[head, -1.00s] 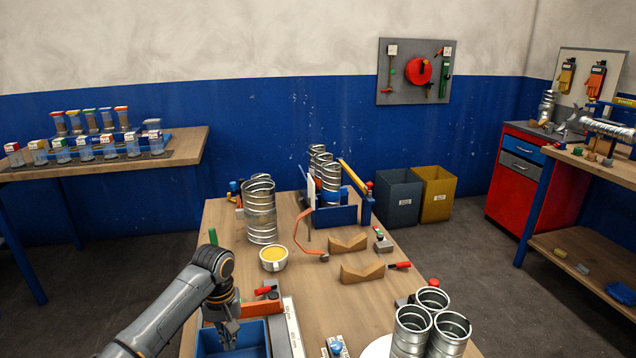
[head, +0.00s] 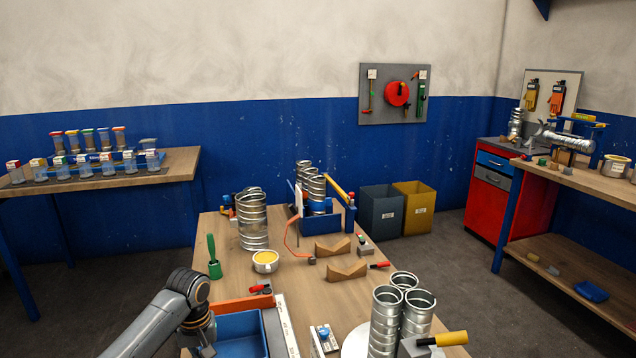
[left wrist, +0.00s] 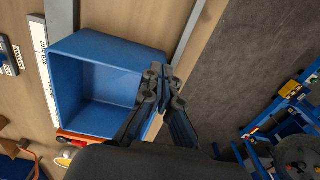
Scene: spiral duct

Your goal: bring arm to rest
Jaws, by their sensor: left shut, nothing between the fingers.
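My left arm comes in from the lower left in the head view. Its gripper (head: 203,346) is low at the left side of the open blue bin (head: 238,330), partly cut off by the frame edge. In the left wrist view the left gripper (left wrist: 160,82) is shut, with nothing between its fingers. There it shows beside the rim of the blue bin (left wrist: 70,100), which looks empty in the part I see. My right gripper is not in view.
On the workbench (head: 310,285) stand a cup of yellow stuff (head: 265,261), a green-handled tool (head: 213,256), wooden V-blocks (head: 347,268), a tall spiral duct (head: 253,222) and several ducts at the right (head: 385,320). Bare floor (left wrist: 235,70) lies beyond the bench edge.

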